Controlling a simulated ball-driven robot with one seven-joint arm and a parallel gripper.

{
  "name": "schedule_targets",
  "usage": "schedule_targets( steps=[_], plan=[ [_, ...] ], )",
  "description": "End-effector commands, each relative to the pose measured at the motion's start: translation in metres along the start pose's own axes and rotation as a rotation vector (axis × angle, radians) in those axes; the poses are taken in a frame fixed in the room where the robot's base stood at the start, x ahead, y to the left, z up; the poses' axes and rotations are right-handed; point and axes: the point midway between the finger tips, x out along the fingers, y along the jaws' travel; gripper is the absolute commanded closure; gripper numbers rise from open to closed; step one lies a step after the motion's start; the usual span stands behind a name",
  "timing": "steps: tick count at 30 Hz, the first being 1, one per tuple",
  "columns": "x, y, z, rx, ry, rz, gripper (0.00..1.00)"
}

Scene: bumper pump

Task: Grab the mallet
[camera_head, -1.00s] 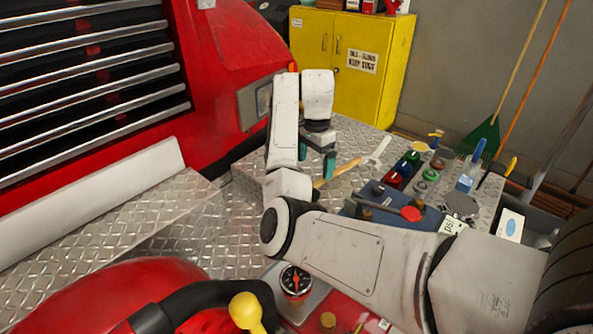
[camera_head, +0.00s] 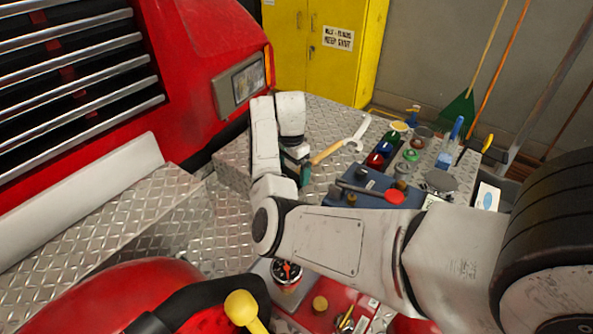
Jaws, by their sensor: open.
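My gripper (camera_head: 298,167) is over the diamond-plate deck, left of centre, with teal finger pads partly showing. It is open, and I see nothing held in it. A wooden handle (camera_head: 326,152) lies on the deck just right of the fingers, its left end close to or behind them. This may be the mallet's handle; I cannot make out a mallet head, which may be hidden behind my gripper. A pale forked metal piece (camera_head: 356,135) adjoins the handle's right end; I cannot tell if they are one tool.
A blue box (camera_head: 370,186) with a red-knobbed lever (camera_head: 393,196) sits right of my gripper. Several coloured caps and a blue-handled brush (camera_head: 450,145) stand beyond. The red truck (camera_head: 205,60) borders the left. Bare deck (camera_head: 232,165) shows left of the gripper.

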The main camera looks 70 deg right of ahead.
Motion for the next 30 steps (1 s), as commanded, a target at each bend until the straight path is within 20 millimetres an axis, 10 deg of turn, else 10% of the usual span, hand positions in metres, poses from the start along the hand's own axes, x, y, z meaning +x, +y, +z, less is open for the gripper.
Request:
schedule_targets(
  steps=[11,30],
  plan=[
    [0.0141,0.0002,-0.0001,0.0,0.0,-0.001,0.0],
    [0.0133,0.0001,-0.0001,0.0,0.0,-0.001,0.6]
  ],
)
